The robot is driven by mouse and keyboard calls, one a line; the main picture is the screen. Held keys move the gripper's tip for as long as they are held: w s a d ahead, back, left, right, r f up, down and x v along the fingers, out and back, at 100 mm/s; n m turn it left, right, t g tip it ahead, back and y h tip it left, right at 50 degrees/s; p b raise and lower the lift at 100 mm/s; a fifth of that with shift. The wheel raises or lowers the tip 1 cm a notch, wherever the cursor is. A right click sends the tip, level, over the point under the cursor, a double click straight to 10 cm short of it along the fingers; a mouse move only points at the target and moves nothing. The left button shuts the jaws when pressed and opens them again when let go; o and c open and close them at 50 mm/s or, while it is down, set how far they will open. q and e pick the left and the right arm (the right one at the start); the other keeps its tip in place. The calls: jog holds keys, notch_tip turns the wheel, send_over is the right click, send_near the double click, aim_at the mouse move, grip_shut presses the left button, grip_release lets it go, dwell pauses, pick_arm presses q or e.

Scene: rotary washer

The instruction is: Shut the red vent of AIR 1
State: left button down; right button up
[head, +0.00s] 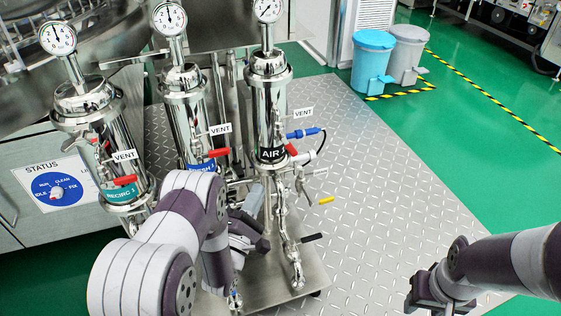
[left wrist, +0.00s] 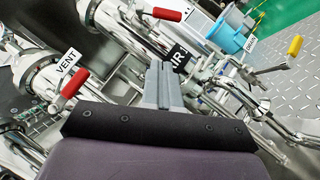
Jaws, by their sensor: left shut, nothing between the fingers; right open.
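The AIR 1 column (head: 268,112) is the rightmost of three steel columns in the head view. Its black label also shows in the left wrist view (left wrist: 178,57). Its red vent handle (head: 291,149) points out to the right just beside the label, below a VENT tag. A red handle (left wrist: 167,14) beyond the label in the left wrist view appears to be the same one. My left gripper (head: 257,243) is shut and empty, below and left of this handle, apart from it; my arm partly hides it. Its fingers (left wrist: 163,85) are together. My right gripper (head: 424,297) is open, far right.
A blue handle (head: 302,133) stands just above the red one; yellow (head: 326,201) and black (head: 312,238) levers are lower. The middle column's red handle (head: 219,153) and VENT tag are close left. Bins (head: 372,62) stand behind. The metal plate (head: 400,195) is clear to the right.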

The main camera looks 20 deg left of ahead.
aim_at(289, 147)
pick_arm(q)
jog(key=w+d+r+b, duration=0.3)
jog(key=w+r, duration=0.1)
jog(key=w, duration=0.4)
jog(key=shift+w+d+r+b, duration=0.15)
jog(key=shift+w+d+b, duration=0.05)
jog(key=shift+d+b, duration=0.2)
